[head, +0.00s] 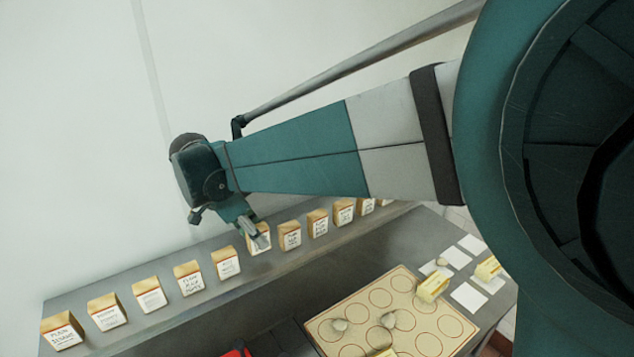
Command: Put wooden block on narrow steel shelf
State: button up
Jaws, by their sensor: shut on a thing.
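A long grey steel shelf (214,298) runs from the lower left toward the middle right along the pale wall. A row of tan wooden-looking blocks with white labels stands on it. My gripper (255,236) reaches down to the shelf from above and is shut on one labelled wooden block (264,229) in the middle of the row. The fingers cover part of this block. I cannot tell whether its base touches the shelf.
Neighbouring labelled blocks stand close by on the left (226,263) and right (290,236). Below the shelf is a board (337,316) with printed circles and several small pale lumps. Yellow blocks (433,287) and white squares (468,298) lie to the right.

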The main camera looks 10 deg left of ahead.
jog(key=shift+f, duration=1.7)
jog(key=shift+f, duration=0.15)
jog(key=o, duration=0.9)
jog(key=v, duration=1.2)
jog(key=shift+w, duration=0.1)
jog(key=shift+d, duration=0.15)
